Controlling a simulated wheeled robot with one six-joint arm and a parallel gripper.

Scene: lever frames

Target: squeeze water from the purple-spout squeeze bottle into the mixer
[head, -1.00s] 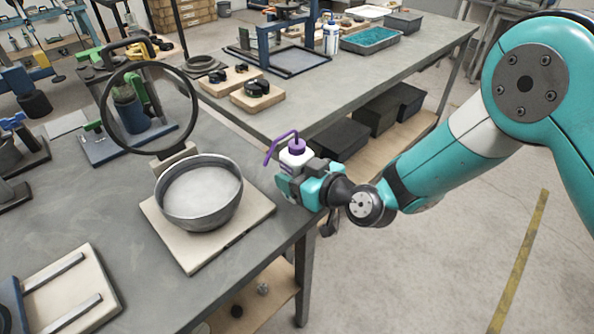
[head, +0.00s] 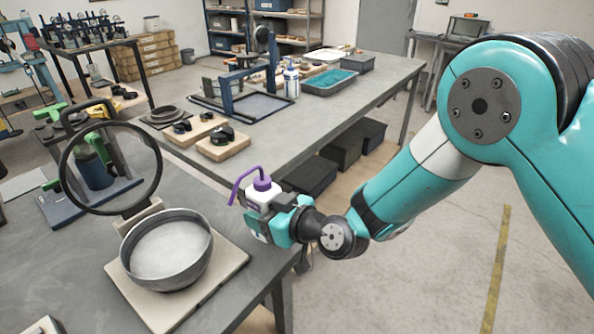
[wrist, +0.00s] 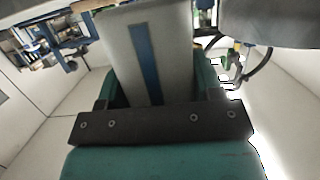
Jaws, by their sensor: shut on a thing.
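The squeeze bottle (head: 263,198) has a white body, a purple cap and a bent purple spout that points left. My gripper (head: 272,222) is shut around its body and holds it upright, right of the bowl. A grey bowl (head: 166,255) with pale contents sits on a light board; it appears to be the mixer's bowl. The spout tip is apart from the bowl, up and to the right of it in the picture. In the wrist view, a pale body with a blue stripe (wrist: 148,60), likely the bottle, lies between my jaws. The bottle's lower part is hidden in the head view.
A large dark ring (head: 64,180) stands upright behind the bowl. A blue-based clamp fixture (head: 95,170) is farther left. A second table (head: 300,125) behind carries wooden blocks, a blue frame and a teal-filled tray (head: 330,80). Open floor lies right.

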